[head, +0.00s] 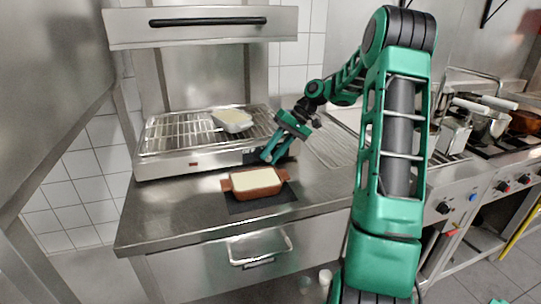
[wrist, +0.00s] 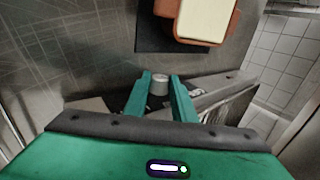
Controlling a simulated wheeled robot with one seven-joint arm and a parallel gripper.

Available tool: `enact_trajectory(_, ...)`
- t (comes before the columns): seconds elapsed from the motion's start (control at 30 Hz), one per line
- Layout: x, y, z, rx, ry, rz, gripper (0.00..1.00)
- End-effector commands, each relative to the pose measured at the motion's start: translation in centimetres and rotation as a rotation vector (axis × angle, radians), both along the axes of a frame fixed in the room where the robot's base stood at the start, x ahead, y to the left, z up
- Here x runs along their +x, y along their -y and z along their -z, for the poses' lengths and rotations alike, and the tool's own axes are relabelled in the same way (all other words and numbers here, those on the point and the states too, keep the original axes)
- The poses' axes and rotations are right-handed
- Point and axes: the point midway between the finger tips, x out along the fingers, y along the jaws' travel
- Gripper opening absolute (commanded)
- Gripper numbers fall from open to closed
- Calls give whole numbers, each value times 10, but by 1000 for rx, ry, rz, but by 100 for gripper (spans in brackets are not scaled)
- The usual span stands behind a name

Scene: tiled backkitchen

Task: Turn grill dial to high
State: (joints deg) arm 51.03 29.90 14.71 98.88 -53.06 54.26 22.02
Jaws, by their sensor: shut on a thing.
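The grill (head: 160,168) is a steel unit with a wire rack and a raised hood, standing on the counter. Its grey round dial (wrist: 160,87) shows between my two green fingers in the wrist view. My gripper (head: 270,157) is at the right end of the grill's front panel, with its fingers shut on the dial. In the head view the dial is hidden by my gripper. The dial's marks and setting cannot be read.
A brown dish (head: 254,190) with pale filling sits on a dark mat (head: 236,207) just in front of the grill, close to my gripper. A pale filled dish (head: 232,118) is on the rack. A stove with pans (head: 487,123) is at right.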

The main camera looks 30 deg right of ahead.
Motion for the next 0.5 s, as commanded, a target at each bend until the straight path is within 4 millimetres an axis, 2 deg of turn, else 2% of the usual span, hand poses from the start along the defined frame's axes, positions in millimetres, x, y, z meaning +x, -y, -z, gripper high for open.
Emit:
enact_trajectory(0.37,0,2,0,1,1,6,1)
enact_trajectory(0.4,0,2,0,1,1,6,31)
enact_trajectory(0.47,0,2,0,1,0,5,42)
enact_trajectory(0.5,0,2,0,1,1,4,42)
